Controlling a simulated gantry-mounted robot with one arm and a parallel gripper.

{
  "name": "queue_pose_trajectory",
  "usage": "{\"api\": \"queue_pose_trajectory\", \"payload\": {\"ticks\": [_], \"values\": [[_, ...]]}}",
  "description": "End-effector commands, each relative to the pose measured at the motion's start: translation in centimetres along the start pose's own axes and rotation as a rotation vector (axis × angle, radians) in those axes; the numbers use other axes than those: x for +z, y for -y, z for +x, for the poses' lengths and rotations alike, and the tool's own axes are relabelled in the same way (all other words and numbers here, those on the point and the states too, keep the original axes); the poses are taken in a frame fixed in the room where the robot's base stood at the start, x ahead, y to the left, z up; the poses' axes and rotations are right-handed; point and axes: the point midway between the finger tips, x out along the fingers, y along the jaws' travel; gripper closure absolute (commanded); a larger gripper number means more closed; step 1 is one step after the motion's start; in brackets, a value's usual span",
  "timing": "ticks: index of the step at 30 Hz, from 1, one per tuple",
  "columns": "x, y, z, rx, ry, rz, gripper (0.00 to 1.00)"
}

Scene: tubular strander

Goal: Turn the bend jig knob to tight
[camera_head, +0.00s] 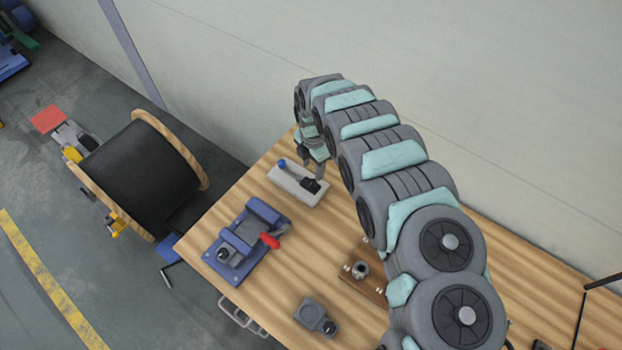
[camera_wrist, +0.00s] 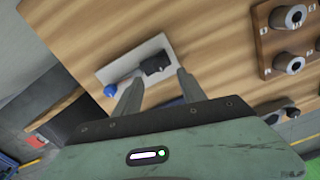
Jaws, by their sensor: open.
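My gripper (camera_head: 317,166) hangs over the far end of the bench, above a light grey block. In the wrist view my gripper (camera_wrist: 160,76) is open, its two fingers apart and nothing held. The light grey block (camera_head: 286,183) carries a blue knob (camera_head: 282,163) at one end and a black piece (camera_head: 311,186) at the other. In the wrist view the black piece (camera_wrist: 157,63) lies just beyond and between the fingertips; contact cannot be told. No label names the bend jig, and I cannot read which setting any knob is at.
A blue fixture (camera_head: 236,250) with a red handle (camera_head: 269,240) stands near the bench's left edge. A wooden board (camera_wrist: 265,44) holds grey round knobs with white marks. A small grey unit (camera_head: 311,313) sits at the front. Bare bench lies between them. A wall runs behind.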

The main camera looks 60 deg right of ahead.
Motion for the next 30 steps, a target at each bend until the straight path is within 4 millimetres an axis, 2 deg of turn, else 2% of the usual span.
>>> {"api": "queue_pose_trajectory", "payload": {"ticks": [6,15,21,30], "values": [[-0.2,-0.1,3.0,0.001,-0.004,0.0,0.52],[-0.2,-0.3,6.2,0.005,-0.002,0.001,0.52],[-0.1,-0.1,7.3,0.003,-0.001,0.002,0.52],[0.0,-0.1,7.6,0.001,0.001,0.001,0.52]]}}
